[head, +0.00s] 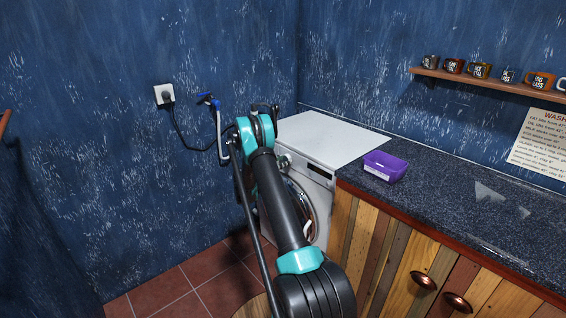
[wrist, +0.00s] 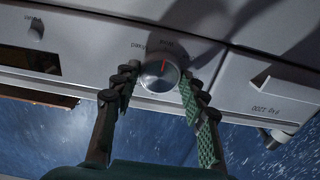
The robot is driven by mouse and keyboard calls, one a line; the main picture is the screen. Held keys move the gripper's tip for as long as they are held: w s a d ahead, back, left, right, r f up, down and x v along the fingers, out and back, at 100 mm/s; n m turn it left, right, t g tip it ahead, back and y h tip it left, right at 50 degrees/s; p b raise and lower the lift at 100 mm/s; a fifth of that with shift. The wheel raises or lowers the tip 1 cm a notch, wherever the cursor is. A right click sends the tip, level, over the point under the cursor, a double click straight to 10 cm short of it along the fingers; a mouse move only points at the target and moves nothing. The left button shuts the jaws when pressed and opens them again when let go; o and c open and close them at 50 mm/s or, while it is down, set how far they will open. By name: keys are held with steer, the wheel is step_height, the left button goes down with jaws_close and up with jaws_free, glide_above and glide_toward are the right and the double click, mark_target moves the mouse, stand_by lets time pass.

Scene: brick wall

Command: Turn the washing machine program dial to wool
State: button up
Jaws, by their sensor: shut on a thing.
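The washing machine (head: 330,138) is white and stands in the corner at the left end of the counter. Its program dial (wrist: 159,76) is a round silver knob with a red mark, on the white panel in the wrist view. The mark points nearly straight up in that picture, leaning slightly right. In the head view my arm covers part of the machine's front, and the fingers cannot be made out.
In the wrist view a drawer front (wrist: 265,90) lies right of the dial and a dark display (wrist: 38,93) to the left. The dark counter (head: 440,200) holds a purple tray (head: 385,166). A socket (head: 164,94) with a plugged black cable is on the blue wall.

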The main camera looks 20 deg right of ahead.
steer(key=shift+f, duration=0.1)
steer(key=o, duration=1.2)
steer(key=shift+c, duration=0.2)
steer(key=shift+a, duration=0.1)
steer(key=v, duration=1.2)
